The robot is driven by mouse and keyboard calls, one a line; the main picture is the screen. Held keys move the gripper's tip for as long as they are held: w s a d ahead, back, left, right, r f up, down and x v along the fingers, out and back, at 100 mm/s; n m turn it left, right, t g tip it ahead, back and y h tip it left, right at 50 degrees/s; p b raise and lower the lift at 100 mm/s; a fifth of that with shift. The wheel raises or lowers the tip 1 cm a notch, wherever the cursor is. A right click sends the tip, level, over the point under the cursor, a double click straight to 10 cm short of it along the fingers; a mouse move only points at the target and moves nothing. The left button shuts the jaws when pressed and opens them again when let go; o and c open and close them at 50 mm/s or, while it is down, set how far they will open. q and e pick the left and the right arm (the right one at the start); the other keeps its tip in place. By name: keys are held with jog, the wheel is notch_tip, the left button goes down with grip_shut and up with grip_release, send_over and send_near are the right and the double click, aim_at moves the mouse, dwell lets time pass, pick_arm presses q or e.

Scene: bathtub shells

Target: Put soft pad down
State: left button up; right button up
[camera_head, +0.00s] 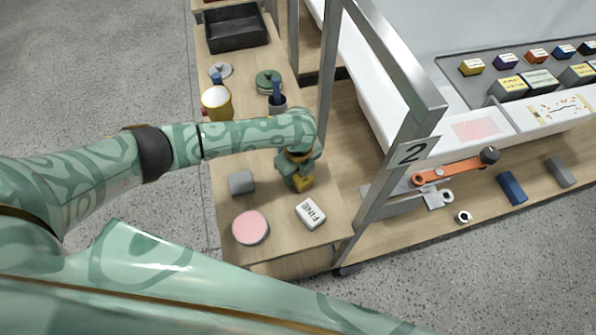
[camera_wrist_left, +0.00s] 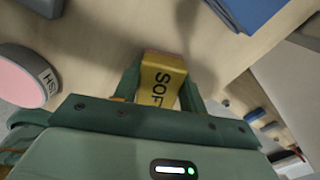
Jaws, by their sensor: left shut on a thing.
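The pad is over the wooden bench (camera_head: 277,221), between a grey block (camera_head: 241,182) and the metal post. I cannot tell whether it touches the bench top. My right gripper is not in view.
A white block marked "FINE" (camera_head: 310,213) and a round pink-topped pad (camera_head: 250,228) lie near the bench's front end. A metal frame post (camera_head: 394,165) with a "2" plate stands close on the right. A black tray (camera_head: 236,27) sits at the far end.

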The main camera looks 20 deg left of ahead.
pick_arm(q)
jog(key=o, duration=0.9)
jog(key=shift+f, duration=0.15)
jog(key=shift+o, duration=0.2)
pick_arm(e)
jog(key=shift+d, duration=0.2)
pick_arm(q)
notch_tip(320, 180, up, 12)
jog(key=p, duration=0.5)
jog(key=shift+r+p, duration=0.2)
jog(key=shift+p, duration=0.2)
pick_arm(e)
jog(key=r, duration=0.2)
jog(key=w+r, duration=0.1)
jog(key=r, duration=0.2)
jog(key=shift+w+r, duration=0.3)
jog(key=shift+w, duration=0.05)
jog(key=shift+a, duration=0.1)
